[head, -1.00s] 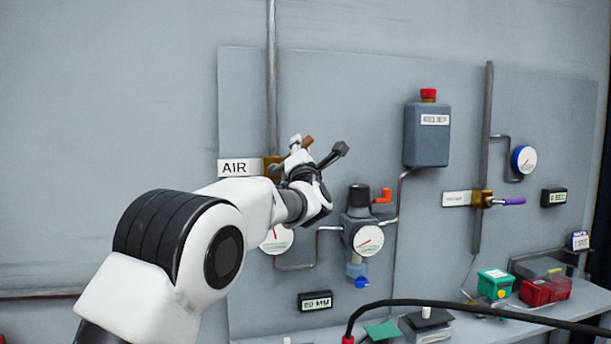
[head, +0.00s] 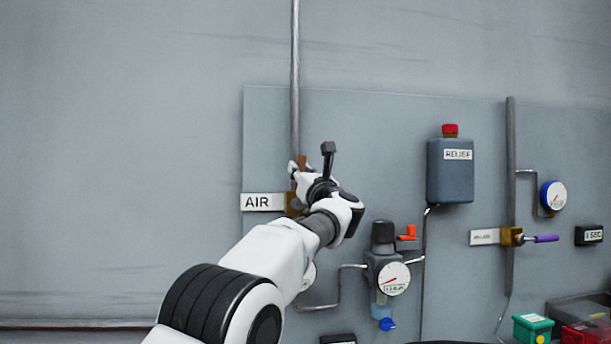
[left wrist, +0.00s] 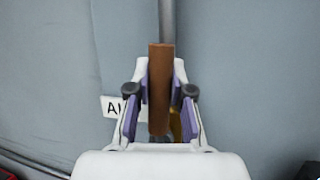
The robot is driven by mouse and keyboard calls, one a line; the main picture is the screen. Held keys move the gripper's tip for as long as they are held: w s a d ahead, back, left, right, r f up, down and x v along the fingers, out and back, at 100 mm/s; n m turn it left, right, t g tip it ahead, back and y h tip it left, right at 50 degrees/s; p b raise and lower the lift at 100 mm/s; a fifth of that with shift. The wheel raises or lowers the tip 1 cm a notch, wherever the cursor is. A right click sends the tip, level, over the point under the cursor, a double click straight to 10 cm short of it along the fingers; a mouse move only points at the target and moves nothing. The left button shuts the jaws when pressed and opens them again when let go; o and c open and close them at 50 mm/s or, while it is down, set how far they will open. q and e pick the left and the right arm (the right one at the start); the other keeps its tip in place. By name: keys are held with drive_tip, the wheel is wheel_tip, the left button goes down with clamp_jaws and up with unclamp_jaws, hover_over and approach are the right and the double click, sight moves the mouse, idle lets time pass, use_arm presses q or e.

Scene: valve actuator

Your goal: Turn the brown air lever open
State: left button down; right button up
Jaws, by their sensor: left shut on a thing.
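The brown air lever (head: 302,161) shows only its end above my left gripper (head: 301,176) in the head view. It points upward, roughly along the grey pipe. In the left wrist view the lever (left wrist: 159,88) stands upright between the two purple-padded fingers of my left gripper (left wrist: 159,98), which is shut on it. The brass valve body (head: 292,207) is partly hidden behind my gripper, beside the AIR label (head: 263,202). My right gripper is not in view.
The grey pipe (head: 295,80) runs up from the valve. To the right are a regulator with a gauge (head: 393,279), an orange lever (head: 408,233), the RELIEF box (head: 450,170) and a purple-handled valve (head: 545,238). The wall left of the panel is clear.

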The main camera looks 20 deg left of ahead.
use_arm(q)
drive_tip(key=shift+s+a+r+n, duration=0.15)
drive_tip(key=shift+s+r+n, duration=0.1)
drive_tip(key=shift+r+n, duration=0.2)
drive_tip(key=c, duration=1)
unclamp_jaws()
drive_tip(key=shift+f, duration=0.15)
drive_tip(key=shift+w+f, duration=0.1)
drive_tip(key=shift+f, duration=0.05)
drive_tip(key=shift+d+f, duration=0.1)
drive_tip(key=shift+d, duration=0.2)
drive_tip(key=v, duration=1.1)
drive_tip(key=shift+s, duration=0.25)
drive_tip(key=shift+d, duration=0.1)
